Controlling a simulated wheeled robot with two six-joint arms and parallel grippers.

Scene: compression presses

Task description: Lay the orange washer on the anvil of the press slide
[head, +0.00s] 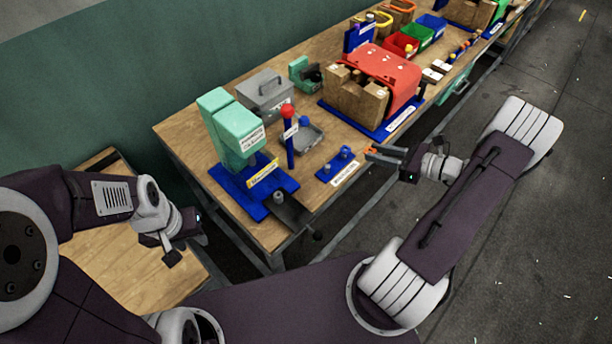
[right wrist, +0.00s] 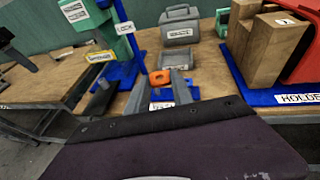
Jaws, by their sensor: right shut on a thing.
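The orange washer (head: 371,151) is at the fingertips of my right gripper (head: 374,153). In the right wrist view the washer (right wrist: 159,78) sits between the two grey fingers (right wrist: 159,86), which are shut on it. The green press (head: 235,130) stands on a blue base on the table. Its dark slide (head: 294,213) sticks out past the table's front edge, with the small round anvil (head: 278,197) on it. The washer is to the right of the anvil, apart from it. My left gripper (head: 182,248) is left of the press, low beside the table; its opening is unclear.
A post with a red knob (head: 288,112) stands beside the press. A grey tray (head: 307,138), a grey toolbox (head: 264,93) and a red holder with wooden blocks (head: 388,75) are further back.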

